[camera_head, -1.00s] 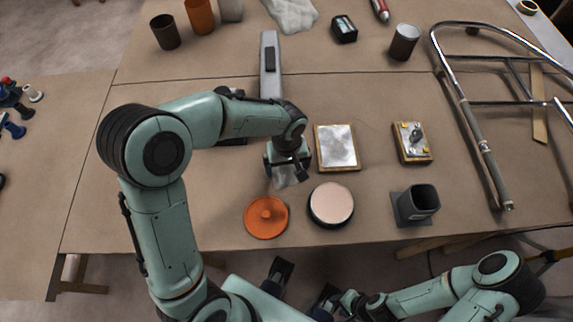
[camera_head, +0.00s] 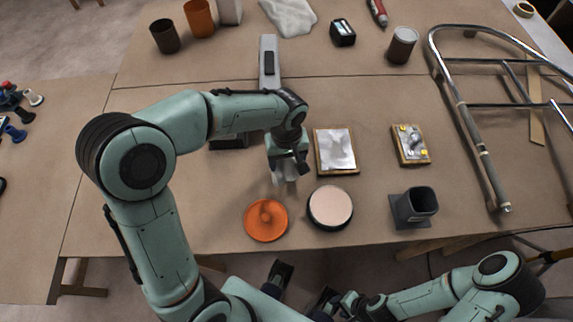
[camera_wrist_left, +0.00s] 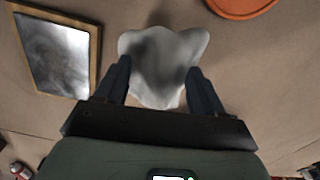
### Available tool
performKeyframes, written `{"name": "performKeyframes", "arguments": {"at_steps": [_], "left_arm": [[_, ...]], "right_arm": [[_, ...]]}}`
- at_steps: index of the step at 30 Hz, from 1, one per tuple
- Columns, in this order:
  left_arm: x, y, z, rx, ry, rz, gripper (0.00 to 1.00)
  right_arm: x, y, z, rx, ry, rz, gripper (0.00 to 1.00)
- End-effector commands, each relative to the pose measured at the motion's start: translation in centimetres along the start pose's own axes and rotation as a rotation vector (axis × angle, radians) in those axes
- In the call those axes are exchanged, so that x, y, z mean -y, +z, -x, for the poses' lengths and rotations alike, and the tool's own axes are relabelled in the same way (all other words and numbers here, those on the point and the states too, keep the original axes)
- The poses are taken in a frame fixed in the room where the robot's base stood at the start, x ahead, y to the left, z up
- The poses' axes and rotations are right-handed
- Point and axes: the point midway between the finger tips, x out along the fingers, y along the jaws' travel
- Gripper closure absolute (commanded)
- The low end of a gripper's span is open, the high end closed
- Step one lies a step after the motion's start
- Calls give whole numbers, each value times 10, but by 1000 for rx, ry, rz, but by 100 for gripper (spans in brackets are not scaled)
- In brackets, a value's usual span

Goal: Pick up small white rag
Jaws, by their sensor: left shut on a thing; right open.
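The small white rag (camera_wrist_left: 163,58) is between the fingers of my left gripper (camera_wrist_left: 160,88) in the left wrist view, bunched and hanging past the fingertips. In the head view my left gripper (camera_head: 287,165) is over the brown-covered table, and the rag (camera_head: 285,178) shows below it, partly hidden by the fingers. The left gripper is shut on the rag. I cannot tell how far the rag is from the table. My right gripper (camera_head: 335,302) is open and empty, low at the front, off the table's edge.
Close by are an orange lid (camera_head: 266,221), a round pink-topped tin (camera_head: 330,207), a framed silvery plate (camera_head: 336,152) and a dark square cup (camera_head: 414,207). A larger white cloth (camera_head: 290,14) lies at the back.

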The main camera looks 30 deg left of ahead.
Motion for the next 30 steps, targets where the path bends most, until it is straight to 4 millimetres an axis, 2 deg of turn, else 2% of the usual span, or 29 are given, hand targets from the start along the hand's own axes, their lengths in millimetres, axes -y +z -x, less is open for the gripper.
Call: {"name": "performKeyframes", "arguments": {"at_steps": [1, 6, 12, 15, 21, 30], "left_arm": [[-1, -1, 18, -6, 7, 0, 61], [-1, -1, 70, -5, 7, -1, 61], [-1, -1, 118, -4, 5, 0, 61], [-1, 0, 134, -2, 3, 0, 61], [0, 0, 148, -1, 1, 0, 61], [0, 0, 150, 0, 0, 0, 61]], "right_arm": [[1, 0, 4, -1, 0, 0, 57], [4, -1, 11, -4, -1, 1, 57], [7, -1, 19, -7, -2, 2, 57], [8, -2, 21, -8, -3, 3, 57], [9, -2, 24, -8, -3, 3, 57], [9, -2, 23, -8, -3, 3, 57]]}}
